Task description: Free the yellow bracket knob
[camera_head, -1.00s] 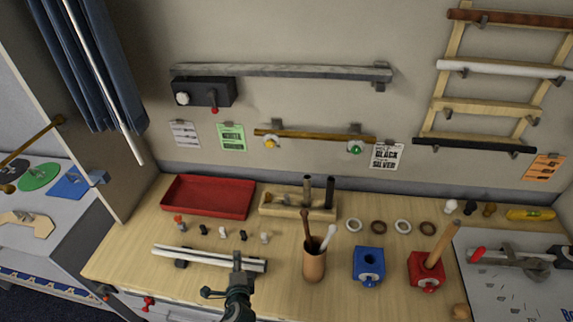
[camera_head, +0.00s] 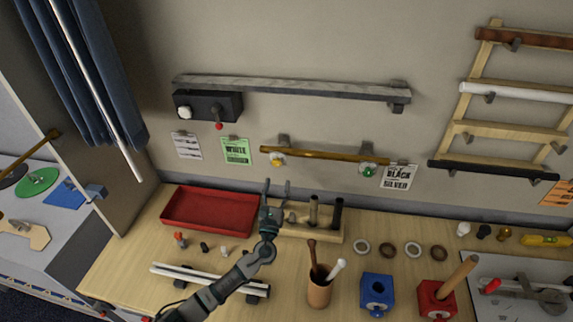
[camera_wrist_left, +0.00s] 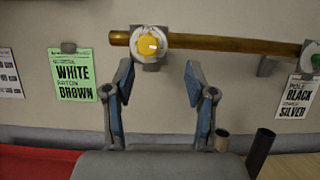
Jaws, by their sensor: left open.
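The yellow bracket knob (camera_head: 277,161) is on the left bracket of the brown wooden pole on the wall. It shows large and round in the left wrist view (camera_wrist_left: 148,46), set in a white ring at the pole's left part. The brown pole (camera_head: 322,155) runs right to a second bracket with a green knob (camera_head: 367,171). My left gripper (camera_head: 277,183) is open and empty, below the yellow knob. In the left wrist view its two blue-padded fingers (camera_wrist_left: 157,72) point up, one to each side below the knob, apart from it. My right gripper is not in view.
A red tray (camera_head: 208,211) and a wooden holder with upright tubes (camera_head: 310,225) stand below the gripper. A green card (camera_head: 236,151) hangs left of the knob. A grey rail (camera_head: 300,89) with a black box runs above.

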